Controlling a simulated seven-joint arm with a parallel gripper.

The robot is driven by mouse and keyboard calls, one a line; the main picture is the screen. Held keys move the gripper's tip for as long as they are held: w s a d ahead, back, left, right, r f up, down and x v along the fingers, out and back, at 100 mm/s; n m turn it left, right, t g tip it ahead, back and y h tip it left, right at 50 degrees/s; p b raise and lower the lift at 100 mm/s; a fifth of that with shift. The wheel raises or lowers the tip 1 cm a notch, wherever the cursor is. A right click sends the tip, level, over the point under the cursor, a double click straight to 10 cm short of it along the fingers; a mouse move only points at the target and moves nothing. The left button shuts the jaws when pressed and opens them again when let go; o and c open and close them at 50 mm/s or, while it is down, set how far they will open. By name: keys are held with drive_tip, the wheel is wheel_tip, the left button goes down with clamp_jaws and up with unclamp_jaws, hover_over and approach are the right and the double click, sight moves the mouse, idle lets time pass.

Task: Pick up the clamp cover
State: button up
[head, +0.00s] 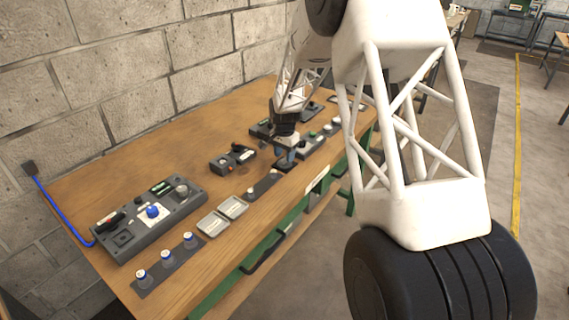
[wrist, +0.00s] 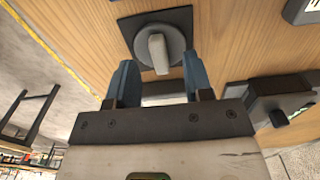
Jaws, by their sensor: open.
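A dark square piece with a round disc and a pale grey grip (wrist: 158,52) lies on the wooden table; it may be the clamp cover, but no label confirms this. In the wrist view it is just ahead of my gripper (wrist: 161,80), whose two blue fingers are apart. The pale grip lies roughly in line with the gap between the fingers, and no contact shows. In the head view my gripper (head: 287,158) is low over the table's front edge, above a small dark piece (head: 285,167), and hides part of it.
A grey control panel with a blue knob (head: 152,211) stands at the left. Dark fixtures (head: 233,158) stand behind and left of my gripper. The wooden table (head: 210,120) is bare toward the wall.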

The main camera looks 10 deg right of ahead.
drive_tip(key=shift+f, duration=1)
clamp_jaws()
drive_tip(key=shift+r, duration=0.15)
drive_tip(key=shift+r, duration=0.8)
drive_tip(key=shift+s+r, duration=0.1)
drive_tip(key=shift+r, duration=0.85)
drive_tip(key=s, duration=0.5)
drive_tip(key=s+r, duration=0.1)
drive_tip(key=s, duration=0.9)
drive_tip(key=shift+s+d+r, duration=0.15)
drive_tip(key=shift+s+d, duration=0.25)
